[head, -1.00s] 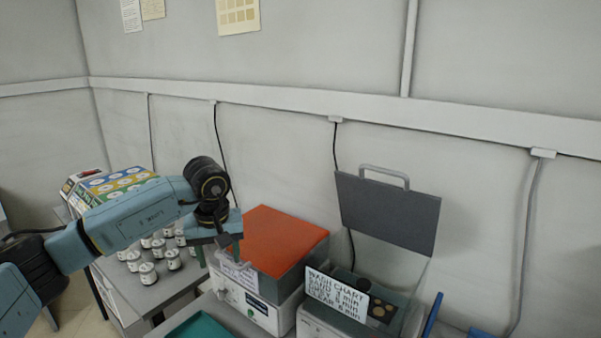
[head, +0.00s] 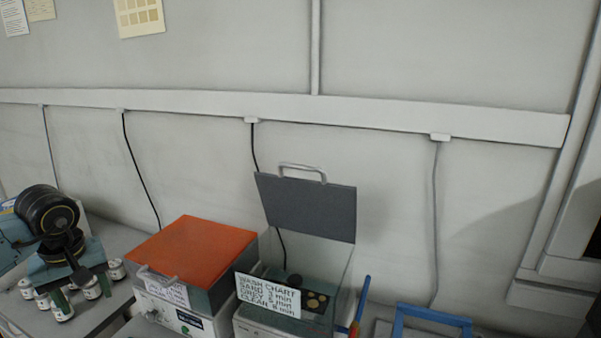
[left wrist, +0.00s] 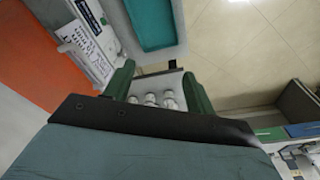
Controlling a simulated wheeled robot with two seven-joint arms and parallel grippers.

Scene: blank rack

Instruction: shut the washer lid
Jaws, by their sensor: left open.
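The washer (head: 262,325) stands against the back wall with its dark grey lid (head: 308,210) raised nearly upright. The lid has a pale loop handle (head: 302,168) on its top edge. A wash chart sign (head: 268,294) hides part of the washer's front; brass-coloured discs show inside. My left gripper (head: 82,290) is open and empty, over white jars to the left of the orange-lidded box, well apart from the washer lid. In the left wrist view its green fingers (left wrist: 158,90) stand apart, with jars beyond them. My right gripper is out of view.
The orange-lidded box (head: 196,250), shut, stands between my left gripper and the washer. A blue upright handle (head: 360,305) and a blue frame (head: 432,316) are right of the washer. A teal tray (left wrist: 153,22) shows in the left wrist view.

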